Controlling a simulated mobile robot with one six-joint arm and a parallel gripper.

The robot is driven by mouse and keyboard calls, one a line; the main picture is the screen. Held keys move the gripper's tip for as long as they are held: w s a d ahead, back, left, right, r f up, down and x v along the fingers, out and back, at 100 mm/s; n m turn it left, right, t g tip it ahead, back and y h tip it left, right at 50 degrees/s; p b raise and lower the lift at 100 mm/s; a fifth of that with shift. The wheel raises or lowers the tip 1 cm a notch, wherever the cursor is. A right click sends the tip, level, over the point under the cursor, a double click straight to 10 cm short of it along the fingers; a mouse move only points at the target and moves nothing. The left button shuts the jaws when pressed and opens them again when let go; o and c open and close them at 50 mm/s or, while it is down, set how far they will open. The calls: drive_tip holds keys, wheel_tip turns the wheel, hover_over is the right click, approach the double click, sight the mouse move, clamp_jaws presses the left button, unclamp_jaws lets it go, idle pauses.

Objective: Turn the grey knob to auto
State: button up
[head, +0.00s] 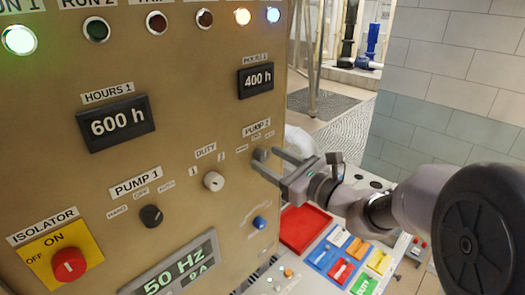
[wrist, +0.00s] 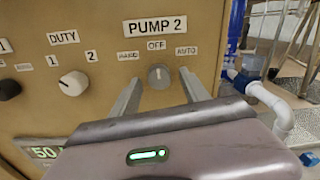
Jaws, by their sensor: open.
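The grey knob (wrist: 159,77) sits on the tan panel under the PUMP 2 label (wrist: 155,26). HAND, OFF and AUTO (wrist: 186,51) are marked left, above and right of it. Its pale mark points up, toward OFF. In the head view the knob (head: 261,154) is small and close to my fingers. My gripper (wrist: 162,74) is open, with one finger to the left of the knob and one to the right; it also shows in the head view (head: 264,160). I see gaps beside the knob in the wrist view. I cannot tell how far the fingertips are from the panel.
A white DUTY knob (wrist: 73,84) and a black PUMP 1 knob (head: 151,216) are to the left. A blue knob (head: 260,222) is below. A red isolator switch (head: 68,264) is at lower left. A red tray (head: 304,228) lies on the bench below. Pipes (wrist: 272,105) stand at right.

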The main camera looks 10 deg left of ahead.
drive_tip(key=shift+w+a, duration=0.1)
drive_tip(key=shift+s+r, duration=0.1)
drive_tip(key=shift+s, duration=0.2)
drive_tip(key=shift+c, duration=0.5)
clamp_jaws()
drive_tip(key=shift+p, duration=0.3)
drive_tip(key=m+p, duration=0.4)
drive_tip(key=shift+r+m, duration=0.2)
drive_tip(key=shift+m, duration=0.2)
drive_tip(key=m+p, duration=0.3)
drive_tip(key=shift+f+m+p, duration=0.1)
drive_tip(key=shift+m+p, duration=0.2)
drive_tip(key=shift+m, duration=0.1)
drive_tip(key=shift+f, duration=0.1)
